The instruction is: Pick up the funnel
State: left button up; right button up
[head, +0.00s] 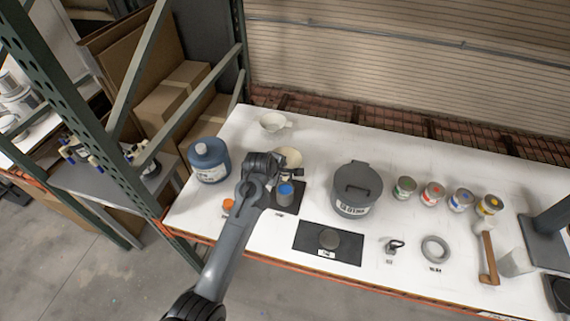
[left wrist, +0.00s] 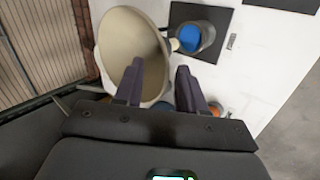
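A cream, wide-mouthed funnel-like thing (head: 291,156) stands behind my left gripper in the head view, partly hidden by it. It fills the upper left of the left wrist view (left wrist: 122,40), with a small tab at its rim. My left gripper (head: 268,165) is open. In the left wrist view its fingers (left wrist: 160,66) overlap the near side, one over the mouth and one outside the rim. I cannot tell whether they touch it. A whiter bowl-like thing with a tab (head: 272,122) stands farther back; it may also be a funnel. My right gripper is not in view.
A blue-topped cup (head: 285,192) stands close to my left gripper. A blue jug (head: 209,160) is to the left, with an orange item (head: 228,204) nearby. A grey lidded bucket (head: 356,190) and several paint cans stand to the right. The white table (head: 325,135) is clear behind the bucket.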

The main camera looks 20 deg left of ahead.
aim_at(294, 159)
pick_arm(q)
jog(key=shift+a+x, duration=0.1)
jog(key=shift+x, duration=0.7)
jog(key=shift+a+x, duration=0.15)
jog(key=shift+x, duration=0.6)
grip_shut()
